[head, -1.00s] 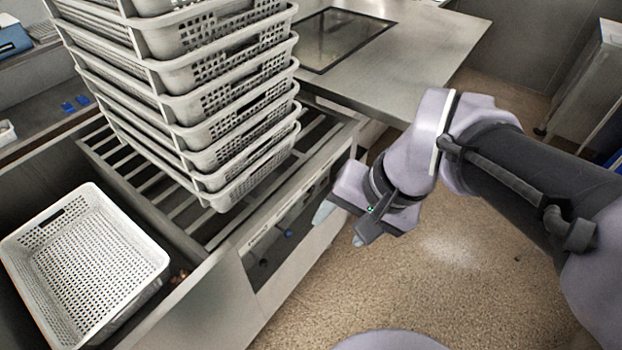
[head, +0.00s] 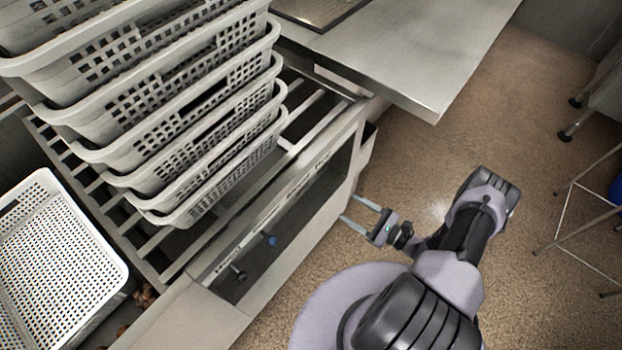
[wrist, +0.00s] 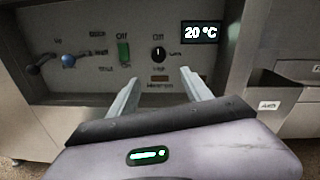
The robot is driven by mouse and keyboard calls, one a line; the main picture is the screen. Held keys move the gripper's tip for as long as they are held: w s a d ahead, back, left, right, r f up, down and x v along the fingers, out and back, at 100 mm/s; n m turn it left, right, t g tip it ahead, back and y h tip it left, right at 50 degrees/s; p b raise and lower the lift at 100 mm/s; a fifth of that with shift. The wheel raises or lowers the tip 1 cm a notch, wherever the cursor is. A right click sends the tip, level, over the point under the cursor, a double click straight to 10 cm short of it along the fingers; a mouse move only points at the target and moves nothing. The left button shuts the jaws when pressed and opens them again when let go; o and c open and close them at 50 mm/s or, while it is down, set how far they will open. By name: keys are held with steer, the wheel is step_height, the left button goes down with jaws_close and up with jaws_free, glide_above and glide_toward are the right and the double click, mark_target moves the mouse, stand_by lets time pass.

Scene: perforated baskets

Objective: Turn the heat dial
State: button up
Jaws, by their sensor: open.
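The heat dial (wrist: 158,54) is a small black knob on the grey control panel in the wrist view, with "Off" printed above it. A lit display (wrist: 200,32) reading 20 °C is at its upper right. My gripper (wrist: 160,77) is open and empty, its two fingers pointing at the panel, one either side of and below the dial in the picture. The fingers look apart from the panel. In the head view my gripper (head: 352,208) is just right of the cabinet front (head: 318,222); I cannot make out the dial there.
A green switch (wrist: 124,52), a blue knob (wrist: 68,61) and a dark knob (wrist: 35,70) are left of the dial. Stacked perforated baskets (head: 190,120) stand on the slatted rack. A steel counter (head: 410,50) overhangs beyond.

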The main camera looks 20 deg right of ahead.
steer(key=b+x, duration=0.3)
steer(key=x, duration=1.2)
steer(key=shift+a+b, duration=0.25)
steer(key=shift+b, duration=0.15)
steer(key=shift+w, duration=0.15)
jaws_close()
